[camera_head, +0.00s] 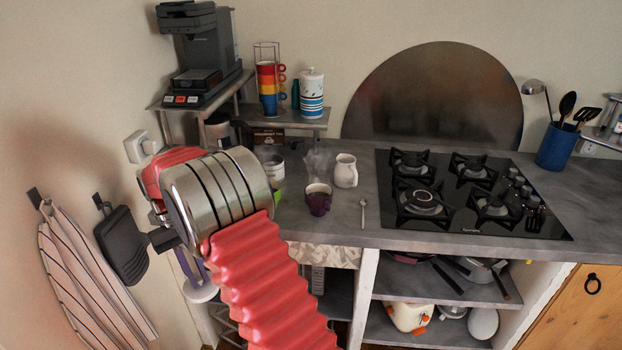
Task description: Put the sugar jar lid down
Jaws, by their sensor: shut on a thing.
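My arm, with its red ribbed sleeve and steel joint, fills the left foreground. My gripper cannot be made out behind this joint, and neither can anything it may hold. I cannot make out a loose lid anywhere. A white jar with blue bands (311,98) stands upright on the small shelf behind the counter, with a white knobbed top. A pale open-looking pot (272,167) stands on the counter just right of my arm and is partly hidden by it; I cannot tell whether either is the sugar jar.
A purple mug (318,202), a white jug (345,172) and a spoon (363,214) are on the counter (432,240). The black hob (470,195) lies to their right. A coffee machine (200,50) stands high at left. A dark pad (122,246) and striped towel (85,265) hang on the wall.

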